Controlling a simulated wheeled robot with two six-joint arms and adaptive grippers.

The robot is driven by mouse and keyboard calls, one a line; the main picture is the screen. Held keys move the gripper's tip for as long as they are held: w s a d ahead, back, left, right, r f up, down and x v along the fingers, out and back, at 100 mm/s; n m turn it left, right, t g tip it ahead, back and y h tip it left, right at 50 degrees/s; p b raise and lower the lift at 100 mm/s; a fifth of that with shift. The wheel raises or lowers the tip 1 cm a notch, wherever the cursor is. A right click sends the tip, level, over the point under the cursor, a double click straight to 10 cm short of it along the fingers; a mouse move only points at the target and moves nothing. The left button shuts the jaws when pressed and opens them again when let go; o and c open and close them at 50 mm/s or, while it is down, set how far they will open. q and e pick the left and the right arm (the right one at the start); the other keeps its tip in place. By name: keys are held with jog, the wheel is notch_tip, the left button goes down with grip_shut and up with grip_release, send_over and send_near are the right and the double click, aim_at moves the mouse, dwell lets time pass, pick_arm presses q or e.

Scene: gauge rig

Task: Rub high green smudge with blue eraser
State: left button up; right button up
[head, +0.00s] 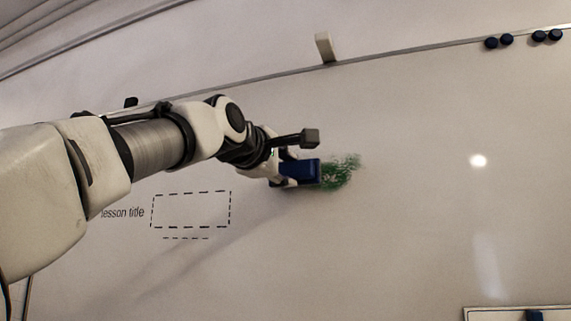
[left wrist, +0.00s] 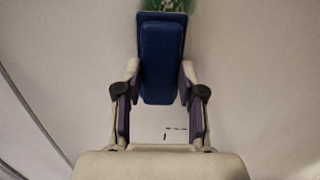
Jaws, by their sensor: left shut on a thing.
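The blue eraser (head: 300,171) is held by my left gripper (head: 281,168), which is shut on it. The green smudge (head: 342,172) is on the whiteboard (head: 420,180), just right of the eraser in the head view. The eraser's right end overlaps the smudge's left edge; I cannot tell if it touches the board. In the left wrist view the eraser (left wrist: 161,60) sits between both fingers (left wrist: 160,85), with the smudge (left wrist: 168,5) partly showing beyond its far end. My right gripper is not in view.
A dashed box (head: 190,209) beside the printed words "lesson title" (head: 122,212) lies below my left arm. Several dark round magnets (head: 507,39) and a pale block (head: 325,47) are along the board's top edge. A tray (head: 515,313) shows at lower right. The board right of the smudge is clear.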

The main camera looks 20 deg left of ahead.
pick_arm(q)
jog(key=shift+s+r, duration=0.1)
jog(key=shift+s, duration=0.1)
jog(key=shift+w+d+f, duration=0.15)
jog(key=shift+w+f, duration=0.05)
jog(key=shift+w, duration=0.5)
jog(key=shift+r, duration=0.1)
jog(key=shift+s, duration=0.1)
jog(key=shift+p, duration=0.3)
jog(key=shift+w, duration=0.55)
jog(key=shift+w+p, duration=0.1)
jog(key=shift+p, duration=0.2)
